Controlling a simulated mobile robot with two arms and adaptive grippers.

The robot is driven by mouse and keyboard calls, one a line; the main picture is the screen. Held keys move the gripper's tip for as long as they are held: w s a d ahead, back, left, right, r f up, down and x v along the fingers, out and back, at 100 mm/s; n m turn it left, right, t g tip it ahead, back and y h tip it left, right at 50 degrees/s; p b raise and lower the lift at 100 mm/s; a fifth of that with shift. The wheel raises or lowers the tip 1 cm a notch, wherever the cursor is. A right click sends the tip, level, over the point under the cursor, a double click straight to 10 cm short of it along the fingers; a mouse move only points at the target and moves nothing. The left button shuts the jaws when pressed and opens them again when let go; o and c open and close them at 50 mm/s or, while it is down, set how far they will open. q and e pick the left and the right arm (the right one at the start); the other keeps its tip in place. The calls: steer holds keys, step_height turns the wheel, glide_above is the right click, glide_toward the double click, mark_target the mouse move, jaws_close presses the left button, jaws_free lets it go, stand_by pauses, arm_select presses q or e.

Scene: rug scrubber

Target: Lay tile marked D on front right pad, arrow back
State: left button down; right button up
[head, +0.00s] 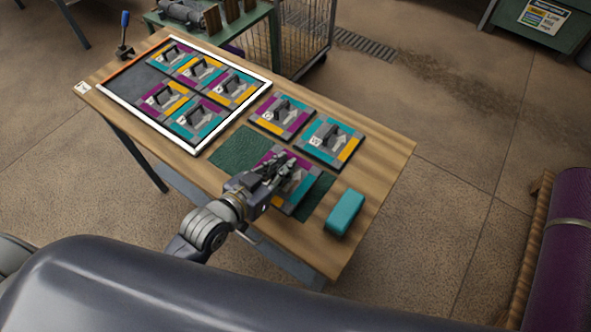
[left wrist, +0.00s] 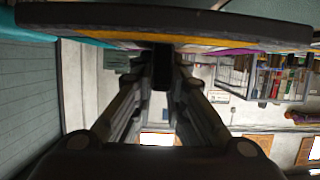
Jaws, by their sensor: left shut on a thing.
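My left gripper (head: 275,170) is shut on the black handle (left wrist: 162,65) of a tile (head: 299,196) with purple and orange edge bands and a pale arrow. In the head view the arrow points towards the back of the table, slightly right. The gripper hides part of the tile, and I cannot read its letter. The tile is over the front of the table and partly covers the right dark green pad (head: 320,192); I cannot tell whether it touches. Another green pad (head: 236,150) lies bare to its left. The left wrist view shows the tile edge-on at the top.
Two tiles (head: 282,115) (head: 331,140) lie just behind. A white-framed tray (head: 190,148) holds several handled tiles, with a dark bare area at its left end. A teal block (head: 345,213) stands right of the held tile.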

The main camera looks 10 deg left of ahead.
mark_target(296, 173)
arm_select(q)
steer(key=d, duration=0.1)
steer(key=w+d, duration=0.1)
steer(key=d, duration=0.1)
steer(key=shift+w+f, duration=0.15)
steer(key=shift+w, duration=0.1)
step_height(296, 173, down, 3)
steer(key=shift+f, duration=0.25)
arm_select(e)
steer(key=shift+s+a+r, duration=0.15)
steer(key=shift+a+r, duration=0.15)
steer(key=shift+r, duration=0.05)
arm_select(q)
steer(key=shift+f, duration=0.15)
steer(key=c, duration=1.6)
jaws_free()
